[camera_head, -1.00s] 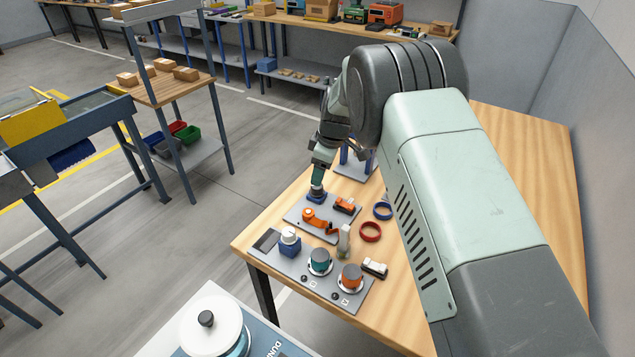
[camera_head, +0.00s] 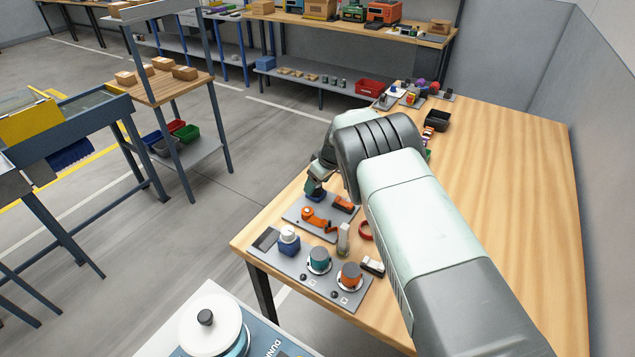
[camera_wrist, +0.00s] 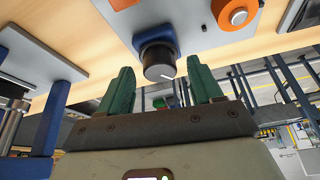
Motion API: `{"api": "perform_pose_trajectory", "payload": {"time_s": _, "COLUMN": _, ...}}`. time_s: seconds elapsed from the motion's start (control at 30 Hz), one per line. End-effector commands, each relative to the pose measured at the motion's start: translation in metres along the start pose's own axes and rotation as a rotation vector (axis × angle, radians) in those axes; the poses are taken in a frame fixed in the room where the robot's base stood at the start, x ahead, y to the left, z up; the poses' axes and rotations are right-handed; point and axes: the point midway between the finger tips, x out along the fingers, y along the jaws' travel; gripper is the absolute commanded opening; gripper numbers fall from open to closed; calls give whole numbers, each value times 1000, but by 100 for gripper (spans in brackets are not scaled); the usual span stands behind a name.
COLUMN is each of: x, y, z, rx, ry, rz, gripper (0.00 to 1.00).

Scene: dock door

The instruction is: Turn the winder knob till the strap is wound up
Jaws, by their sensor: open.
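A dark round knob (camera_wrist: 159,70) with a white line on its face stands on a blue base on a grey plate. It appears to be the winder knob. My gripper (camera_wrist: 161,66) is open, with one green finger on each side of the knob in the wrist view; I cannot tell whether they touch it. In the head view, my gripper (camera_head: 313,186) is tilted at the blue base (camera_head: 317,196), and the knob is mostly hidden. I cannot make out the strap clearly.
An orange clamp-like part (camera_head: 312,215) and an orange block (camera_head: 344,204) share the plate. A red ring (camera_head: 364,231) lies nearby. The table's right side is clear.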

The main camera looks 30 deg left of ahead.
Motion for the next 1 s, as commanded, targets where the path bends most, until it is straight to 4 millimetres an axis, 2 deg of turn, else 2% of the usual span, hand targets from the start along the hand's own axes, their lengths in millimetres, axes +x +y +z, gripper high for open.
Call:
{"api": "perform_pose_trajectory", "payload": {"time_s": 0.33, "x": 4, "y": 0, "z": 0, "rx": 0, "ry": 0, "rz": 0, "gripper": 65}}
{"api": "perform_pose_trajectory", "payload": {"time_s": 0.7, "x": 4, "y": 0, "z": 0, "rx": -1, "ry": 0, "rz": 0, "gripper": 10}}
{"api": "perform_pose_trajectory", "payload": {"time_s": 1.0, "x": 4, "y": -1, "z": 0, "rx": 32, "ry": 0, "rz": 13, "gripper": 10}}
